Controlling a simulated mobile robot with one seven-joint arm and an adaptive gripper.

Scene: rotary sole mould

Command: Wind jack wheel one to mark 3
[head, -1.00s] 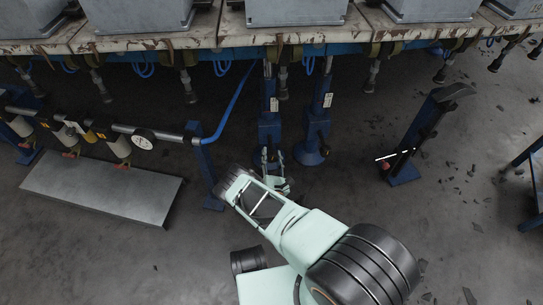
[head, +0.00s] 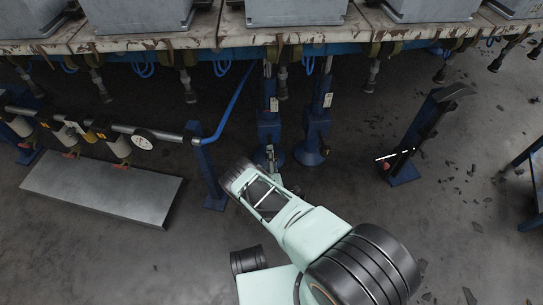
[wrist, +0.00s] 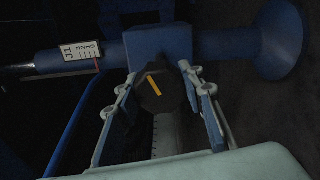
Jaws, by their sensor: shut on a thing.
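Two blue jacks stand under the table edge in the head view. Jack one (head: 268,128) is the left one, and my gripper (head: 270,162) is at its front. In the wrist view jack one (wrist: 162,44) lies across the picture. Its dark round wheel (wrist: 150,100) with a yellow stripe sits between the two fingers of my gripper (wrist: 160,86), which is shut on it. A white J1 scale plate (wrist: 82,51) is on the jack's left part, with a red pointer (wrist: 98,65) near the plate's right end. The scale's numbers are too small to read surely.
The second jack (head: 316,135) stands close on the right. A blue post (head: 207,165) with a pipe and blue hose is close on the left. A grey plate (head: 100,185) lies further left.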

